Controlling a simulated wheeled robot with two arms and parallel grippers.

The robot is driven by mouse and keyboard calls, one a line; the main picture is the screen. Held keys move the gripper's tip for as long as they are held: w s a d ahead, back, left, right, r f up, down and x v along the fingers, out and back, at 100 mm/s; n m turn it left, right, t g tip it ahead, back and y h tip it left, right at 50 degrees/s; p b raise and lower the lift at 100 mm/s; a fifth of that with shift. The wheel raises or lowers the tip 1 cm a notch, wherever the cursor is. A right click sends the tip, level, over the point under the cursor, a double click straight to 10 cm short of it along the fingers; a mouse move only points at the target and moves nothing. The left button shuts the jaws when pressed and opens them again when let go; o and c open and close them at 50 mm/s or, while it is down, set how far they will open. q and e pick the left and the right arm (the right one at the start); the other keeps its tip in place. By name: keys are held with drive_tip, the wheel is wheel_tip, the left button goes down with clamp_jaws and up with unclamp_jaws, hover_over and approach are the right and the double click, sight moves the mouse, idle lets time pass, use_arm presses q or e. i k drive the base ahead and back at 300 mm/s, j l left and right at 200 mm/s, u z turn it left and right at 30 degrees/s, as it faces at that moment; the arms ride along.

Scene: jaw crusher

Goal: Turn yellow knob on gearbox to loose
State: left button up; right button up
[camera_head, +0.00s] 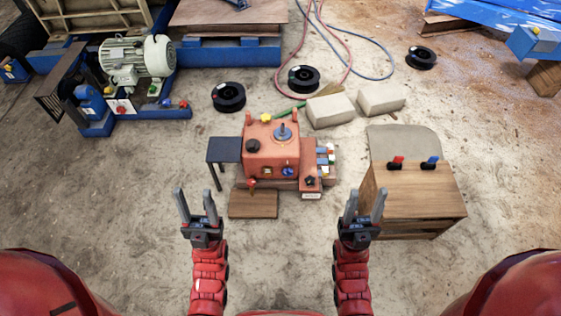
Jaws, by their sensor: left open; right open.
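The orange gearbox (258,158) stands on the floor at the middle of the head view. A small yellow knob (265,118) shows at its top left rear edge. A black knob (253,146) and a grey-blue round fitting with an upright pin (282,132) are on its top. My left gripper (196,205) is open and empty, in front and left of the gearbox. My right gripper (363,206) is open and empty, in front and right of it. Both point away from me and look apart from the gearbox.
A wooden box (425,205) with red and blue knobs stands at the right. A dark side plate (224,149) and a wooden board (253,204) are by the gearbox. Pale blocks (331,110), black spools and hoses lie behind. A motor (140,60) stands at back left.

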sight(265, 117)
drive_tip(key=i+l+u, duration=0.25)
drive_tip(key=i, duration=0.25)
drive_tip(key=i+l+u, duration=0.25)
drive_tip(key=i, duration=0.25)
drive_tip(key=i+l+u, duration=0.25)
drive_tip(key=i, duration=0.25)
drive_tip(key=l, duration=0.1)
